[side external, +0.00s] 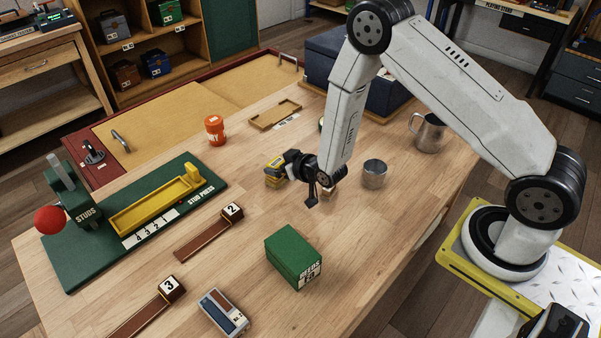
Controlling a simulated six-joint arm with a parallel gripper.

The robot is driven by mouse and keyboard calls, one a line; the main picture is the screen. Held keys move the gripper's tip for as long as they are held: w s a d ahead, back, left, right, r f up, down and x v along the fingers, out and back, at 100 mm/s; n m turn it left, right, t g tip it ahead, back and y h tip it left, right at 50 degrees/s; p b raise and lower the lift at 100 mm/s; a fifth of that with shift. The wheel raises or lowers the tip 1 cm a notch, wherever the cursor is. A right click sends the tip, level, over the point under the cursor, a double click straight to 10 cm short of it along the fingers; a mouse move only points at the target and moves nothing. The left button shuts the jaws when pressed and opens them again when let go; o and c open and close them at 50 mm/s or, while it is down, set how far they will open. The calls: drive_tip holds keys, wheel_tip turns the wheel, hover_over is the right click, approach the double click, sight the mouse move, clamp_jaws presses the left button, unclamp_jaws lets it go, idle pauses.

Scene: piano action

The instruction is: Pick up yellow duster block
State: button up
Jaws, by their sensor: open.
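The yellow duster block (274,180) sits on the wooden table near the middle, small and partly hidden behind my gripper. Some yellow and dark parts show close together there, and I cannot tell exactly where the block ends and the gripper begins. My gripper (300,188) is open and low over the table, right beside the block in the picture. One dark finger points down on the right. Whether a finger touches the block cannot be told from this view.
A metal cup (374,174) stands close to the right of my gripper, and a steel mug (428,133) behind it. A green box (293,257) stands in front. An orange can (215,130) and a shallow wooden tray (275,114) are behind. The green stud press (130,225) is at left.

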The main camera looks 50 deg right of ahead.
drive_tip(key=shift+x, duration=1.15)
drive_tip(key=c, duration=1.1)
drive_tip(key=shift+r, duration=0.15)
drive_tip(key=shift+c, duration=0.2)
drive_tip(key=shift+r, duration=0.75)
drive_tip(key=w+r+v, duration=0.1)
drive_tip(key=v, duration=0.7)
drive_tip(key=r+v, duration=0.2)
drive_tip(key=v, duration=0.7)
drive_tip(key=shift+w+r, duration=0.15)
drive_tip(key=shift+r, duration=0.25)
drive_tip(key=shift+d, duration=0.1)
